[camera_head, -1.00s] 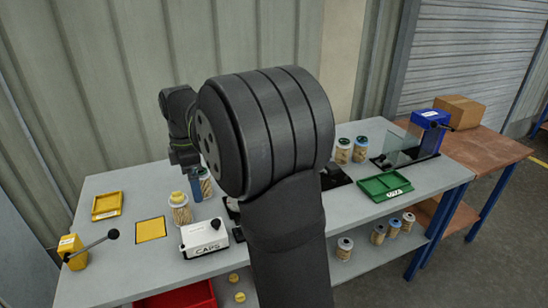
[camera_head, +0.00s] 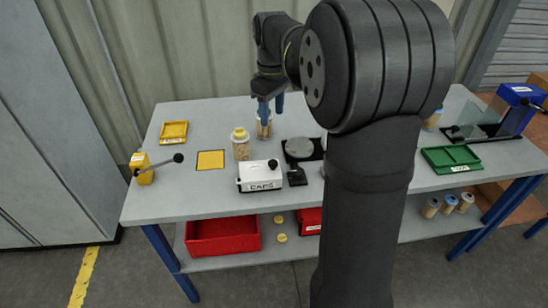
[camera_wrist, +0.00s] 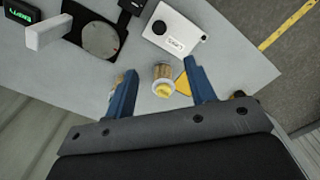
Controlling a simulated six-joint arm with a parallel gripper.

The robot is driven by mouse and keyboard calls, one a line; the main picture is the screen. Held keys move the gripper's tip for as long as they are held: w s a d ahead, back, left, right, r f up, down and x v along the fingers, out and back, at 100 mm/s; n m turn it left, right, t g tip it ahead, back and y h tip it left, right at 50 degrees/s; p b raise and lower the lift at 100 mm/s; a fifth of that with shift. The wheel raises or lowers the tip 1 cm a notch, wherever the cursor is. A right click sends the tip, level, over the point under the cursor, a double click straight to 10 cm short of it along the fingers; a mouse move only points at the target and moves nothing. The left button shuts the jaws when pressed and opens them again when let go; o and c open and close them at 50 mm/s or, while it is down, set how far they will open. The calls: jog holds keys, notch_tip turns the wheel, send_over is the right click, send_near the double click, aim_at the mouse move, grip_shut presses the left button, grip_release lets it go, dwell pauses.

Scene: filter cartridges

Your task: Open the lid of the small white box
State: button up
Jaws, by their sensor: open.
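The small white box (camera_head: 260,176), marked CAPS, sits on the grey bench near its front edge. Its lid looks shut, with a dark knob (camera_head: 272,163) on it. The box also shows at the top of the wrist view (camera_wrist: 178,25). My gripper (camera_head: 270,112) is at the back of the bench, behind the box and apart from it. Its blue fingers are spread, with nothing held. In the wrist view, a yellow-capped jar (camera_wrist: 163,78) appears between the fingertips (camera_wrist: 162,75); I cannot tell its depth below them.
The yellow-capped jar (camera_head: 240,148) stands behind the box, and another jar (camera_head: 264,128) stands by my fingers. A black device with a round plate (camera_head: 299,149) is right of the box. A yellow lever unit (camera_head: 145,172) and yellow tray (camera_head: 174,132) are left. Red bins (camera_head: 222,236) are below.

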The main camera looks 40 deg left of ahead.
aim_at(273, 162)
notch_tip(273, 162, down, 17)
jog(key=shift+d+f, duration=0.1)
jog(key=shift+f, duration=0.1)
dwell(0.4)
grip_shut()
